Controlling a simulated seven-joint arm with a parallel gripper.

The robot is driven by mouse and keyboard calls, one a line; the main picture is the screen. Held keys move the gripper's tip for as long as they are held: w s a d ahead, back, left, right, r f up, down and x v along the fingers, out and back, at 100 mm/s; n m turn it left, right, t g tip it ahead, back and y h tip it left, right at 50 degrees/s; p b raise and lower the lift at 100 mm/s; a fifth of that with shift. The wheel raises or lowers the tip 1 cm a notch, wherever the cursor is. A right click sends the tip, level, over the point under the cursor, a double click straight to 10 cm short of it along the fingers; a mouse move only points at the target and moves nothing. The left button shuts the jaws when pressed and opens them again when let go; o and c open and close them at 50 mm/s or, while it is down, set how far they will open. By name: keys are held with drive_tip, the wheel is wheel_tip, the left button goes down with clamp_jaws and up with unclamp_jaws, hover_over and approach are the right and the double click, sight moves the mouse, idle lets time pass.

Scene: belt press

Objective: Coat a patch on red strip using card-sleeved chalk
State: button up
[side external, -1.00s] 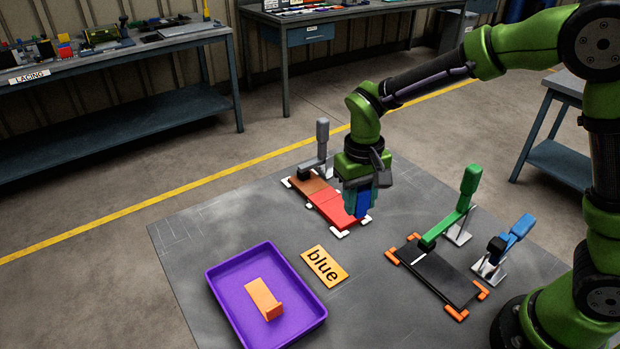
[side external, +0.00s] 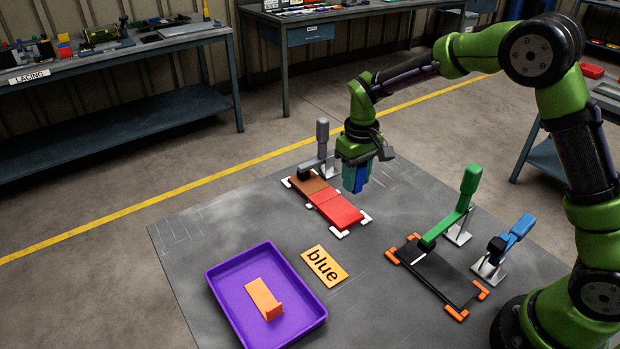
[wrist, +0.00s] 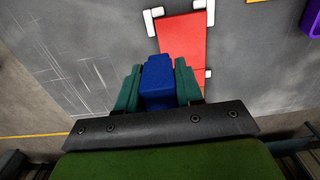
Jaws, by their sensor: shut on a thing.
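The red strip (side external: 336,210) lies on the grey table beside a brown strip (side external: 309,187), with white corner brackets around them. A grey toggle clamp (side external: 322,140) stands at the brown end. My gripper (side external: 356,178) has teal fingers shut on a blue block-like piece, which I take to be the card-sleeved chalk (side external: 361,181). It hangs above and just behind the red strip, apart from it. In the wrist view the blue piece (wrist: 157,82) sits between the fingers, with the red strip (wrist: 184,45) beyond it. Any chalk tip is hidden.
A purple tray (side external: 221,300) holding an orange angled piece (side external: 264,300) stands at the front left. An orange card reading "blue" (side external: 324,267) lies beside it. A black strip (side external: 440,274) in orange brackets, a green clamp (side external: 464,205) and a blue clamp (side external: 506,246) stand right.

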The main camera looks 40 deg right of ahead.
sight(358, 166)
wheel_tip(358, 166, down, 3)
drive_tip(key=shift+f, duration=0.15)
drive_tip(key=shift+a+f, duration=0.3)
drive_tip(key=shift+f, duration=0.45)
drive_tip(key=shift+a, duration=3.2)
drive_tip(key=shift+d, duration=3.55)
drive_tip(key=shift+r, duration=4.05)
drive_tip(key=shift+a, duration=0.1)
